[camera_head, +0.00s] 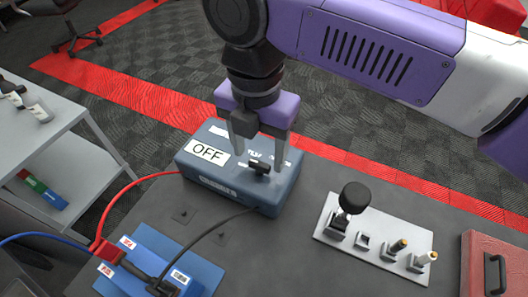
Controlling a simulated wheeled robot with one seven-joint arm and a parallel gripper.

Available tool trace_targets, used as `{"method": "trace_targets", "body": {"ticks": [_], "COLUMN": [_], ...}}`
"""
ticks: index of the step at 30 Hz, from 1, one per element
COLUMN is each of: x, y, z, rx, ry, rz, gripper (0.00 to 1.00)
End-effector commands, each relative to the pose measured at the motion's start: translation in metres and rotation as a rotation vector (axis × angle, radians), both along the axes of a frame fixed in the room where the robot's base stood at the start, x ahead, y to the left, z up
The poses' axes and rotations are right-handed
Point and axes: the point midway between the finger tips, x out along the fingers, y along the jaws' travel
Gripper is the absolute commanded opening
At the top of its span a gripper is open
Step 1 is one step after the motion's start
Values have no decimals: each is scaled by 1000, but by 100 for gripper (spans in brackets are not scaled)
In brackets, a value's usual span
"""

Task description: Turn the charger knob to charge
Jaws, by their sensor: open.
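The charger (225,181) is a blue-grey box at the back of the dark table, with a white "OFF" label on its upper left. Its black knob (260,166) sits on the top face, right of the label. My gripper (262,163) points down over the box with its fingers apart, one on the left and one on the right of the knob. I cannot tell whether either finger touches the knob. Part of the lettering near the knob is hidden behind the fingers.
A blue block (190,262) with red and black clamps stands at front left, with red, blue and black cables. A white lever panel (375,243) with a tall black-knobbed lever (354,198) is on the right. A red case (480,265) stands at far right. A grey shelf (60,130) is left.

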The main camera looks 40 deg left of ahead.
Motion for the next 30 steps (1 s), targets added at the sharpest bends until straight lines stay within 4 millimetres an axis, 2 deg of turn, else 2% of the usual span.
{"method": "trace_targets", "body": {"ticks": [6, 14, 24, 30], "x": [0, 0, 0, 0], "y": [0, 0, 0, 0], "z": [-16, -17, -17, -16], "rx": [-1, 0, 1, 0], "ry": [0, 0, 0, 2], "rz": [0, 0, 0, -14], "gripper": [62, 62, 0, 0]}}
